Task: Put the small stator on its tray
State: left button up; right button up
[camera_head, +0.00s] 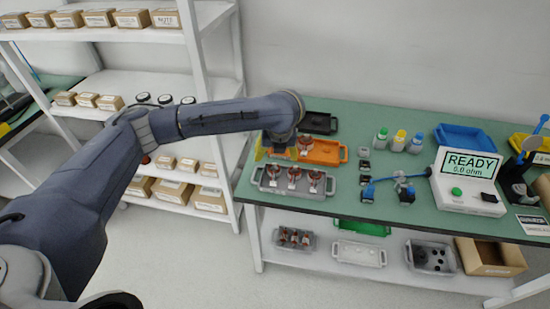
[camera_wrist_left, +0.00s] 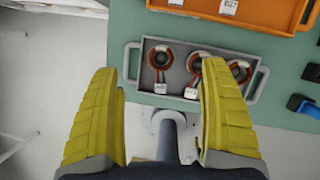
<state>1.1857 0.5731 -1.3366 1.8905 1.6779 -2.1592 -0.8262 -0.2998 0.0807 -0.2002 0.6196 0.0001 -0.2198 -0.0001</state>
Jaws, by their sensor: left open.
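Several copper-wound stators stand in a grey tray (camera_head: 268,187) at the bench's left front. In the left wrist view a left stator (camera_wrist_left: 160,57), a middle stator (camera_wrist_left: 196,63) and a right stator (camera_wrist_left: 241,70) sit in that tray (camera_wrist_left: 150,99). Another stator (camera_head: 305,143) shows at the orange tray (camera_head: 325,154) just behind. I cannot tell which stator is the small one. My left gripper (camera_head: 276,153) is above the trays; in its wrist view the yellow fingers (camera_wrist_left: 160,75) are apart with nothing held. My right gripper is not in view.
A black tray (camera_head: 318,123) lies behind the orange one. Bottles (camera_head: 398,140), blue-tipped connectors (camera_head: 405,190) and a white tester (camera_head: 468,183) reading READY stand to the right. A white shelf rack (camera_head: 215,100) stands close on the left. A lower shelf (camera_head: 390,270) holds more trays.

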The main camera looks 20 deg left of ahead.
pick_arm(q)
jog(key=v, duration=0.7)
jog(key=shift+r, duration=0.2)
dwell(0.6)
